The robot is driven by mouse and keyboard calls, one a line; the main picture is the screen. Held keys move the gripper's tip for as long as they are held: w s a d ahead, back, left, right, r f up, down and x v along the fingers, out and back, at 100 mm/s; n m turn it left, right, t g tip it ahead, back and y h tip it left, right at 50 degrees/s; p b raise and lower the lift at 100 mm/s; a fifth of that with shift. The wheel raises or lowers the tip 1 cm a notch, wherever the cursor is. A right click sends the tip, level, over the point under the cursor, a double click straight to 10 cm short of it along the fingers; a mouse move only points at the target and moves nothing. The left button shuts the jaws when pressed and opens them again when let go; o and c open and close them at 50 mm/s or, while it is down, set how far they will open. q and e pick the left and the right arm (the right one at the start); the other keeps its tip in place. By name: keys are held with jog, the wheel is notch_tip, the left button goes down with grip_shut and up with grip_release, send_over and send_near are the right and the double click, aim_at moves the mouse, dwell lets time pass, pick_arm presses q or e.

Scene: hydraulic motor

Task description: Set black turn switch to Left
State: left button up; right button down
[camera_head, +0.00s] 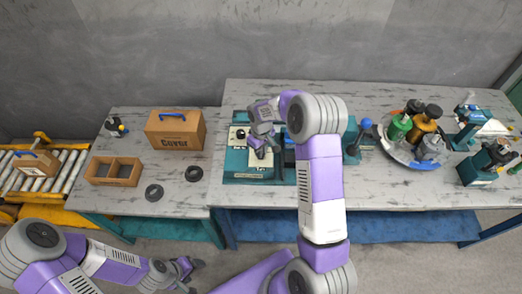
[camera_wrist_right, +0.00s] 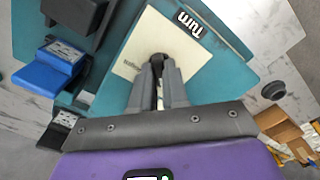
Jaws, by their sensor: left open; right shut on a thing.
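The black turn switch (camera_wrist_right: 160,60) sits on a pale plate (camera_wrist_right: 135,50) marked "Turn" on a teal panel (camera_wrist_right: 220,40). My right gripper (camera_wrist_right: 159,75) is shut on the switch, and its fingers cover most of it, so its exact setting cannot be read. In the head view my right gripper (camera_head: 259,146) is over the teal panel (camera_head: 243,177) on the main table. My left gripper (camera_head: 188,271) is open and empty, low in front of the tables and far from the switch.
A blue part (camera_wrist_right: 50,72) stands beside the plate in the right wrist view. A round tray (camera_head: 388,146) with several bottles stands at the right.

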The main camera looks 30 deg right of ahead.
jog(key=c, duration=1.1)
grip_release()
jog(key=shift+c, duration=0.2)
notch_tip(320, 180, up, 8)
jog(key=shift+f+p, duration=0.15)
jog(key=shift+p, duration=0.15)
